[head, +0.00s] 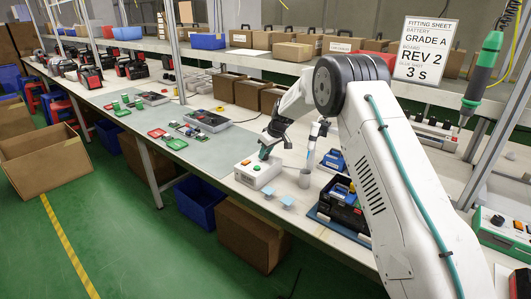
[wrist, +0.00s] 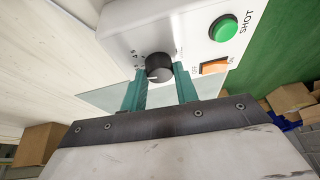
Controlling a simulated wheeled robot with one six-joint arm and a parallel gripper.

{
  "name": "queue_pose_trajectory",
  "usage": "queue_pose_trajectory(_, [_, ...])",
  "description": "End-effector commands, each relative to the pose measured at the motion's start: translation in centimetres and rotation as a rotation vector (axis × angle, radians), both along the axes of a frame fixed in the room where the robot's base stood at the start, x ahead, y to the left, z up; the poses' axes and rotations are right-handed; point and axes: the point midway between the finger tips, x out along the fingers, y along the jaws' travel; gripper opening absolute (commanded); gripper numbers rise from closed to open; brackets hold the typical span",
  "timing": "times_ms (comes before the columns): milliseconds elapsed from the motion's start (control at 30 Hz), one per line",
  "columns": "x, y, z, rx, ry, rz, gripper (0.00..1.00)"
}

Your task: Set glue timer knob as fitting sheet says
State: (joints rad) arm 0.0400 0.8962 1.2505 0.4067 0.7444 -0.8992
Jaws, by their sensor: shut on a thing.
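The glue timer is a small white box (head: 250,177) on the bench in the head view. In the wrist view the box (wrist: 190,30) shows a black round knob (wrist: 159,68), a green button marked SHOT (wrist: 224,28) and an orange switch (wrist: 214,67). My gripper (wrist: 160,80) has its two teal fingers on either side of the knob, shut on it. The knob has a pale mark; the scale figures beside it are too small to read surely. The fitting sheet (head: 426,50) reads battery GRADE A, board REV 2, and 3 S on its last line.
A black crate (head: 342,212) with batteries is further right. A grey mat (head: 220,145) with boards lies to the left.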

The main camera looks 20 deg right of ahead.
Motion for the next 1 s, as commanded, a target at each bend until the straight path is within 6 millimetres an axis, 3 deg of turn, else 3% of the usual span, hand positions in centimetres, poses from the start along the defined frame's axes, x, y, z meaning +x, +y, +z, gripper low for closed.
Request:
queue_pose_trajectory(400, [0.14, -0.09, 0.05, -0.001, -0.001, 0.194, 0.07])
queue_pose_trajectory(933, [0.1, -0.1, 0.01, 0.0, 0.001, 0.221, 0.07])
queue_pose_trajectory(967, [0.1, -0.1, 0.01, 0.0, 0.001, 0.221, 0.33])
queue_pose_trajectory(1000, [0.1, -0.11, 0.02, -0.001, 0.0, 0.221, 0.44])
